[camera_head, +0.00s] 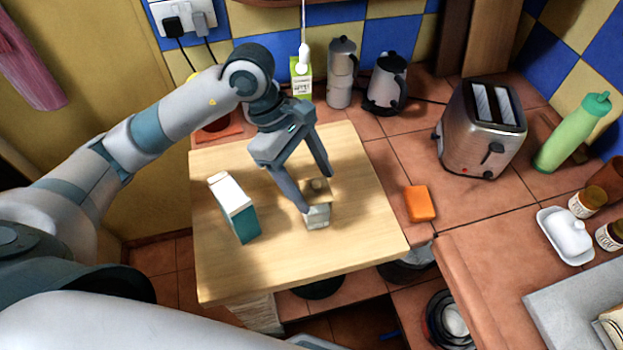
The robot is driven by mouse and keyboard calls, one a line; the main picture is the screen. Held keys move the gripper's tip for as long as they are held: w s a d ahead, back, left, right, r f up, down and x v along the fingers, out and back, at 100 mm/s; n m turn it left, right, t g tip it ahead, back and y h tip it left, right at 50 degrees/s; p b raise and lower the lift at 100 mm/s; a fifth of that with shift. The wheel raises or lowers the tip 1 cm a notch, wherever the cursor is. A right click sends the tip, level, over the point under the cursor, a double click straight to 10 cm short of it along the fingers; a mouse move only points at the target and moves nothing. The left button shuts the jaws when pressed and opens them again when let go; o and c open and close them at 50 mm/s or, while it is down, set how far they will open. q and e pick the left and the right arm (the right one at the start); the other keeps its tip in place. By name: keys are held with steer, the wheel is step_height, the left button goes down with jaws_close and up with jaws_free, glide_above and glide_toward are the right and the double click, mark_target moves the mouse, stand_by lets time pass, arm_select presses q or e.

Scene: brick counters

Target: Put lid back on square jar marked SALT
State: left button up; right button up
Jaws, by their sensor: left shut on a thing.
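A small pale square jar (318,217) stands upright on the wooden board; no SALT marking can be read at this size. The fingers hide part of the lid's edges. My right gripper is not in view.
A teal and white carton (234,208) stands left of the jar on the board (350,237). An orange block (420,203) lies right of the board. A toaster (482,130), kettle (386,83), and green bottle (573,133) stand farther back. The board's front right is clear.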

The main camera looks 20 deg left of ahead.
arm_select(q)
steer(key=shift+f+b, duration=0.1)
steer(key=shift+b, duration=0.25)
stand_by(0.6)
steer(key=o, duration=1.5)
steer(key=shift+o, duration=0.2)
steer(key=shift+r+p, duration=1.25)
steer(key=shift+r, duration=2.25)
jaws_close()
